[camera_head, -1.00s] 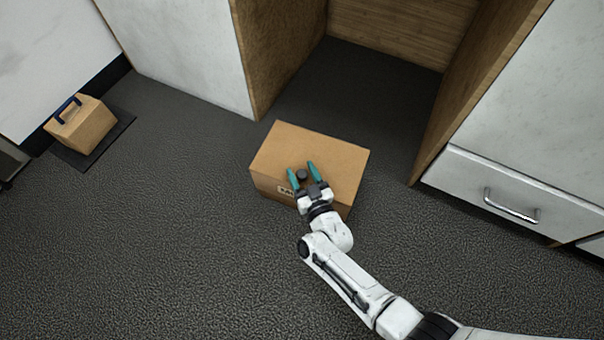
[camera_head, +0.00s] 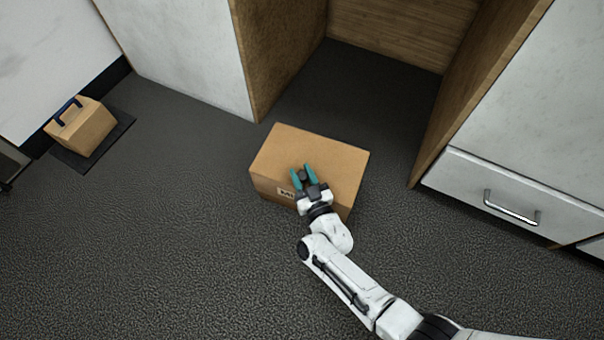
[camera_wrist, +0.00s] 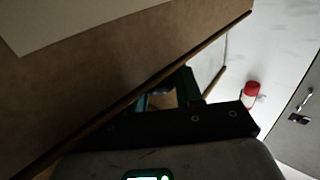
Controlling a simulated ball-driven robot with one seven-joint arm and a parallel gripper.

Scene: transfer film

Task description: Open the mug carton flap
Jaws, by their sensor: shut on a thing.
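The brown mug carton (camera_head: 315,148) stands on the dark floor in the head view, with its top flap lying flat and a white label (camera_head: 286,192) on its front side. My gripper (camera_head: 302,170) is over the front part of the top, its two teal fingers shut on a small dark round knob (camera_head: 303,175). In the wrist view the carton (camera_wrist: 100,65) fills the upper left as a tilted brown face with a pale label on it. My gripper (camera_wrist: 168,97) shows there by its teal fingers, beside the carton's edge; the knob cannot be made out.
A smaller brown box (camera_head: 84,128) with a blue handle sits on a dark mat at the left. A wood-lined open bay (camera_head: 400,32) is behind the carton. A white drawer (camera_head: 510,190) with a metal handle is at right. The floor left of the carton is clear.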

